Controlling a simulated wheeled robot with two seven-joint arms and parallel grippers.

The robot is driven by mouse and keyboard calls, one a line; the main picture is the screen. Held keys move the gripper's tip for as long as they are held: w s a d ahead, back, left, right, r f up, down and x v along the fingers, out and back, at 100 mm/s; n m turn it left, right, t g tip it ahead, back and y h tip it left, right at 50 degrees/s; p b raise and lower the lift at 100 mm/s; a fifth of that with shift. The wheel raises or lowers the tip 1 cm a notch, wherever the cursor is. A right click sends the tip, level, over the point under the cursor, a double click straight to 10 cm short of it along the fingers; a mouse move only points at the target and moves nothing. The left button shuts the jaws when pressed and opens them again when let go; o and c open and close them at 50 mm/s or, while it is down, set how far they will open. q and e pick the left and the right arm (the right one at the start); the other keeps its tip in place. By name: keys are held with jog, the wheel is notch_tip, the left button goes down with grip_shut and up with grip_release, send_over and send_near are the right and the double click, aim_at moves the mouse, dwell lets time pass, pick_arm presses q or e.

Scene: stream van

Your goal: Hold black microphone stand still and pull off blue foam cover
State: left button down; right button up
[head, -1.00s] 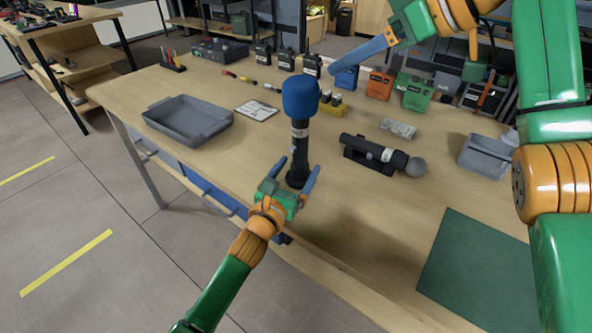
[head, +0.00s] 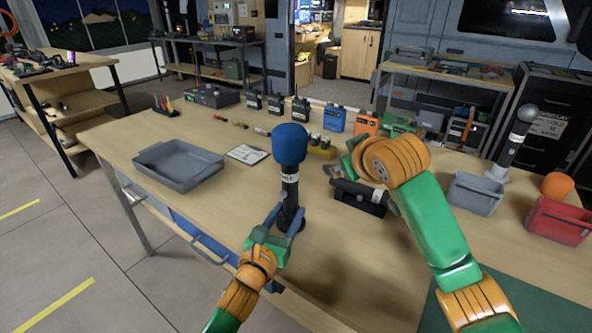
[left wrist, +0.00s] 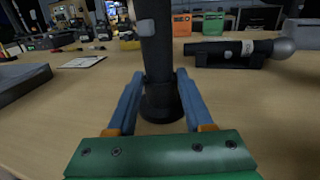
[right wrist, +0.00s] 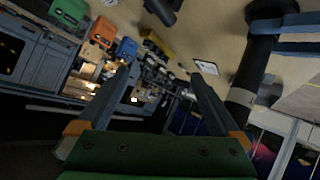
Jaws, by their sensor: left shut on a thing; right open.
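The black microphone stand (head: 290,188) stands upright on the workbench, with the blue foam cover (head: 290,143) on its top. My left gripper (head: 287,214) is shut on the lower part of the stand. The left wrist view shows its fingers on both sides of the black shaft (left wrist: 158,60), just above the round base. My right gripper (right wrist: 165,88) is open and empty. In the head view it is to the right of the stand, its fingers hidden behind its wrist. The right wrist view shows the shaft (right wrist: 255,70) at right, outside the fingers; the cover is not clear there.
A black device with a grey ball end (left wrist: 235,52) lies on a cradle right of the stand. A grey tray (head: 178,180) is at left. A grey bin (head: 475,195) and a red bin (head: 558,222) are at right. Several radios (head: 300,108) line the back.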

jog(key=s+m+t+h, duration=0.2)
jog(key=s+m+t, duration=0.1)
jog(key=s+t, duration=0.1)
jog(key=t+y, duration=0.2)
jog(key=y, duration=0.1)
send_near(288, 130)
jog(key=w+f, duration=0.1)
jog(key=w+d+f, duration=0.1)
jog(key=shift+w+f+m, duration=0.1)
jog(key=shift+f+m, duration=0.2)
jog(key=shift+m, duration=0.1)
jog(key=shift+w+a+r+y, duration=0.1)
jog(key=shift+a+r+y, duration=0.05)
jog(key=shift+a+y, duration=0.25)
jog(key=w, duration=0.3)
jog(key=w+a, duration=0.1)
jog(key=w, duration=0.7)
jog(key=shift+w+a, duration=0.2)
jog(key=shift+w, duration=0.05)
jog(key=c, duration=1.4)
jog(key=shift+r, duration=2.7)
jog(key=shift+r, duration=1.5)
pick_arm(q)
jog(key=shift+c, duration=1.1)
grip_release()
